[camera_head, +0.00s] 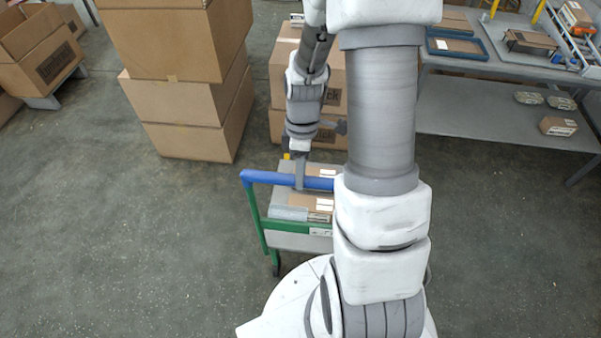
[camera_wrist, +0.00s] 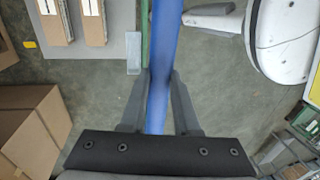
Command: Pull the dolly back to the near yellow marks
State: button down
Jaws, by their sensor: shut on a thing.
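The dolly has a blue handle bar (camera_head: 262,177) on a green frame (camera_head: 253,215) and a grey deck with boxes on it. It stands just in front of my base, partly hidden by my arm. My gripper (camera_head: 300,180) is shut on the blue handle. In the wrist view the handle (camera_wrist: 164,60) runs between the two fingers of my gripper (camera_wrist: 158,85), and the grey deck (camera_wrist: 118,15) shows at the top left. A small yellow patch (camera_wrist: 29,44) lies on the floor beside the deck. The near yellow marks cannot be made out in the head view.
Large stacked cartons (camera_head: 185,110) stand left of and beyond the dolly, with more cartons (camera_head: 277,75) behind it. An open carton (camera_head: 40,60) is at the far left. A grey workbench (camera_head: 480,105) stands at the right. Floor left of the dolly is clear.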

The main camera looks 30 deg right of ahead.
jog(key=shift+s+a, duration=0.2)
jog(key=shift+s, duration=0.1)
jog(key=c, duration=0.7)
grip_release()
jog(key=shift+o, duration=0.2)
jog(key=w+d+r+p, duration=0.2)
jog(key=w+r, duration=0.1)
jog(key=r, duration=1.4)
jog(key=s+a+r+m+t+h, duration=0.1)
jog(key=s+a+r+m+t, duration=0.6)
jog(key=s+a+r+m, duration=0.2)
jog(key=s+r+m, duration=0.2)
jog(key=s, duration=0.1)
jog(key=shift+r, duration=0.15)
